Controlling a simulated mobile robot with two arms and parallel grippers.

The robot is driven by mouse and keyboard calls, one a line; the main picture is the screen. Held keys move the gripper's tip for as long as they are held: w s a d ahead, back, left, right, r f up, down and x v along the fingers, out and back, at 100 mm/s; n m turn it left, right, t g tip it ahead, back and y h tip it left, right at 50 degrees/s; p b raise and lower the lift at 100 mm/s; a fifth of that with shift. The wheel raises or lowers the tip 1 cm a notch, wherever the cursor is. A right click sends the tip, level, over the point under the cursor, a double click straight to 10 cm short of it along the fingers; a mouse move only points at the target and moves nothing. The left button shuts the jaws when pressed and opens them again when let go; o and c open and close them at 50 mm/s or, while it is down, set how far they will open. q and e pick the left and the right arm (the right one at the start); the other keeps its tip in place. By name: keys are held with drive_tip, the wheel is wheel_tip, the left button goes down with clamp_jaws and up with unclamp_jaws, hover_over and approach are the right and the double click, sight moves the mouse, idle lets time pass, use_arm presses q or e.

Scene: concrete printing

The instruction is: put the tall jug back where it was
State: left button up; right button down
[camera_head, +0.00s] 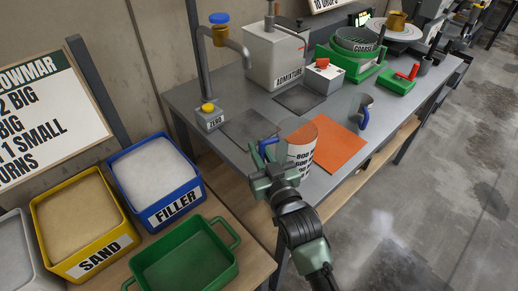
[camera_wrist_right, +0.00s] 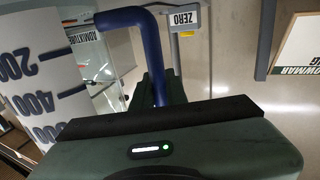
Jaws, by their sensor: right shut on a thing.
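The tall jug (camera_head: 301,150) is clear, with dark measuring marks and a blue handle. My right gripper (camera_head: 268,165) is shut on that handle, on the jug's left side. The jug is upright at the left edge of the orange mat (camera_head: 338,146); I cannot tell whether its base touches the table. In the right wrist view the jug (camera_wrist_right: 40,85) fills the left side, and its blue handle (camera_wrist_right: 130,18) runs down to my jaws. My left gripper is out of view.
A dark mat (camera_head: 299,98) lies behind. A smaller jug (camera_head: 361,108) with a blue handle stands right of the orange mat. The filler (camera_head: 152,180), sand (camera_head: 76,222) and green (camera_head: 185,262) bins stand front left.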

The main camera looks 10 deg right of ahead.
drive_tip(key=c, duration=1.4)
unclamp_jaws()
drive_tip(key=shift+f, duration=0.1)
drive_tip(key=shift+w, duration=0.1)
drive_tip(key=b+v, duration=0.1)
drive_tip(key=v, duration=1.1)
drive_tip(key=shift+r, duration=0.3)
drive_tip(key=shift+f, duration=0.1)
